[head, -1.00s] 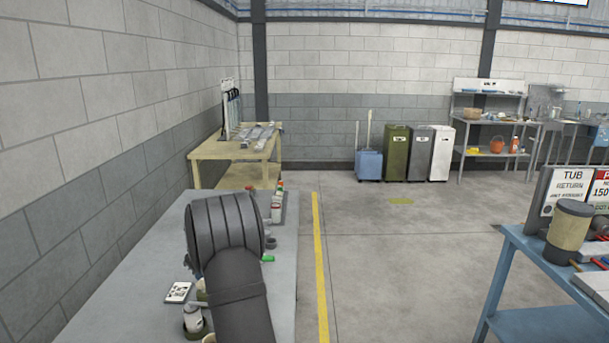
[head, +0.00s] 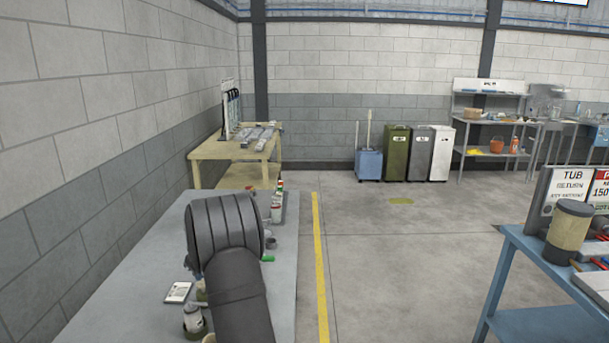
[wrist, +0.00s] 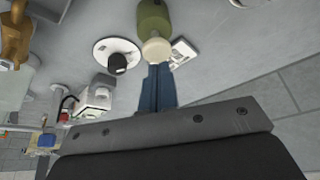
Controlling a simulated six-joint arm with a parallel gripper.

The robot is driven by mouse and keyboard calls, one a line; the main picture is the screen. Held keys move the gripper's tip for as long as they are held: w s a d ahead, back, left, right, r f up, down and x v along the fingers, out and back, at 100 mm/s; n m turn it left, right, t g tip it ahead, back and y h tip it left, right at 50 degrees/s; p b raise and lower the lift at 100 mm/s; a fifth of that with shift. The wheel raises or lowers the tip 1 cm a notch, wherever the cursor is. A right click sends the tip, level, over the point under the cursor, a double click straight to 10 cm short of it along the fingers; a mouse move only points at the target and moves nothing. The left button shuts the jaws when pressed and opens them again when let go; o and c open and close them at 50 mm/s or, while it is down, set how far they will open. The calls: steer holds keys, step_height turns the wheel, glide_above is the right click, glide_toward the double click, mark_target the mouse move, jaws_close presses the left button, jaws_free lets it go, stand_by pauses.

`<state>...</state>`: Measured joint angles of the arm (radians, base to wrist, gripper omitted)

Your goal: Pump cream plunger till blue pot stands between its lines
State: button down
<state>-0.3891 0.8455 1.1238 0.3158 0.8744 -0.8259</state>
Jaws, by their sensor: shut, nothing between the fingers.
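In the wrist view my gripper (wrist: 158,66) is shut, its two blue fingers side by side with nothing between them. The fingertips are at a round cream knob (wrist: 155,50) on an olive-green body (wrist: 153,17), seemingly the cream plunger; whether they touch it I cannot tell. In the head view my dark arm hides much of the grey bench, and the gripper does not show. A pale-topped olive item (head: 194,320) stands left of the arm. I cannot make out a blue pot or its lines in either view.
In the wrist view, a white disc with a black knob (wrist: 117,60) and a white card (wrist: 183,51) lie close to the fingers. In the head view, a green item (head: 268,259) lies right of my arm on the grey bench (head: 130,290). A blue table (head: 530,262) stands right.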

steer(key=shift+f, duration=1.6)
steer(key=shift+r, duration=3.8)
steer(key=shift+f, duration=0.1)
steer(key=shift+f, duration=2.35)
